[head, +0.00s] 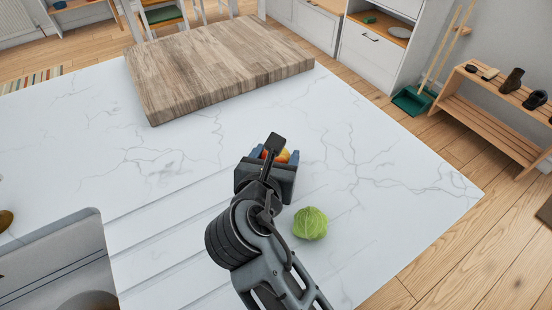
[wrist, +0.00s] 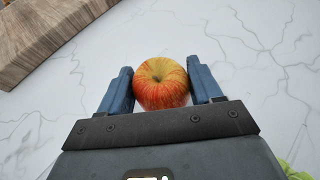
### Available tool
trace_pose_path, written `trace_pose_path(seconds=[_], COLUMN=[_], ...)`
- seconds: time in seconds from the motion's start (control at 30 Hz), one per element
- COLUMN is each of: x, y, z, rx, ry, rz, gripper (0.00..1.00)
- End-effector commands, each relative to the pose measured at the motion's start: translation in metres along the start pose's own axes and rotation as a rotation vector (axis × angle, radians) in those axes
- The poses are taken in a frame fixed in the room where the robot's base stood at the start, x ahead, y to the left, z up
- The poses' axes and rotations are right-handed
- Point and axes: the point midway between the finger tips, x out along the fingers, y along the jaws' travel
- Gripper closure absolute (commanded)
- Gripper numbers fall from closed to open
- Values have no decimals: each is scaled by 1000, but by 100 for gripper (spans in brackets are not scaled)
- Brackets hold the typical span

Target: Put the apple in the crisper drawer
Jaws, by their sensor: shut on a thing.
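A red and yellow apple (wrist: 161,84) sits between the two blue fingers of my gripper (wrist: 161,88) in the wrist view, and the fingers are shut on it. In the head view the apple (head: 281,155) shows only partly, behind my gripper (head: 275,155) and wrist, over the white marble counter (head: 370,165). I cannot tell whether the apple touches the counter. No crisper drawer is recognisable in either view.
A green cabbage (head: 310,223) lies on the counter just right of my arm. A thick wooden board (head: 215,65) lies at the back. A steel sink (head: 60,265) is at the lower left. A wooden shoe rack (head: 490,110) and a white cabinet (head: 372,50) stand beyond the counter.

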Motion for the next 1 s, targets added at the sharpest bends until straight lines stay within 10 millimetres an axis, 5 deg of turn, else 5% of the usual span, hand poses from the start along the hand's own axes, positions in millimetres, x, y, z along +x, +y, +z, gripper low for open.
trace_pose_path(seconds=[0.43, 0.47, 0.5, 0.7, 1.0], x=[5, 5, 5, 5, 4], y=[-1, 0, 0, 0, 0], z=[-12, -13, -13, -12, -10], rx=[0, 1, 1, 1, 1], ry=[-1, -1, -1, -1, -1], rz=[-1, 0, 0, 0, 1], gripper=[68, 34, 30, 11, 10])
